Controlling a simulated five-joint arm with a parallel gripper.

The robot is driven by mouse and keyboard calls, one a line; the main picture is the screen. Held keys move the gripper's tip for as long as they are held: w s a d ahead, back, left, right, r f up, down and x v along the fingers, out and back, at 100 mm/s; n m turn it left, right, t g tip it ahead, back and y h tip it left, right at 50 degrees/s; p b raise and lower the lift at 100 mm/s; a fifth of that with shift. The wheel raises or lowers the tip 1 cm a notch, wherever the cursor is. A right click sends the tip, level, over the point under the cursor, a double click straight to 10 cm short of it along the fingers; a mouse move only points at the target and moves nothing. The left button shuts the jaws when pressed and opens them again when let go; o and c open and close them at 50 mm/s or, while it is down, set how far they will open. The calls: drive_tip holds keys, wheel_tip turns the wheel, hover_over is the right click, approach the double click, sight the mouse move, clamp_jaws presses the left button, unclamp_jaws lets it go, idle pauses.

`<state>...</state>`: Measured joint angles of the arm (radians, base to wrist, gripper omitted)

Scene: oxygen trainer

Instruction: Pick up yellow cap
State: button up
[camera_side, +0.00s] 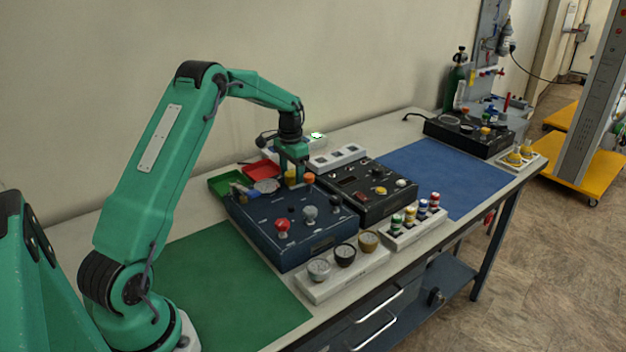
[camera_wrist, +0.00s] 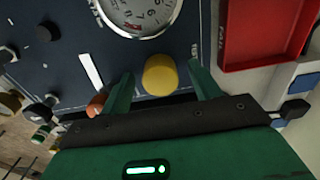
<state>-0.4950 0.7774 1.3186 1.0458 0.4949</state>
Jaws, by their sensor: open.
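The yellow cap (camera_wrist: 160,75) sits on the dark blue panel box (camera_wrist: 185,30), below a round gauge in the wrist view. My gripper (camera_wrist: 160,85) is open, with one green finger on each side of the cap. Neither finger visibly presses on it. In the side view my gripper (camera_side: 296,175) points down over the back of the blue box (camera_side: 290,238), and the yellow cap (camera_side: 290,177) shows partly behind a finger. An orange cap (camera_side: 309,178) stands just right of the gripper, and it also shows in the wrist view (camera_wrist: 97,105) outside the left finger.
A red tray (camera_side: 262,170) and a green tray (camera_side: 225,184) lie behind the box. A red knob (camera_side: 282,227) and a grey knob (camera_side: 309,213) rise from its top. A black box (camera_side: 372,195) stands to the right. The green mat (camera_side: 225,295) is clear.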

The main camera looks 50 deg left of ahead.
sight(292, 173)
drive_tip(key=c, duration=1)
drive_tip(key=shift+c, duration=0.3)
drive_tip(key=shift+r, duration=0.8)
wheel_tip(292, 173, up, 2)
drive_tip(key=shift+r, duration=0.2)
drive_tip(key=d+r, duration=0.7)
drive_tip(key=d, duration=0.4)
drive_tip(key=shift+s+d, duration=0.3)
drive_tip(key=shift+d, duration=0.05)
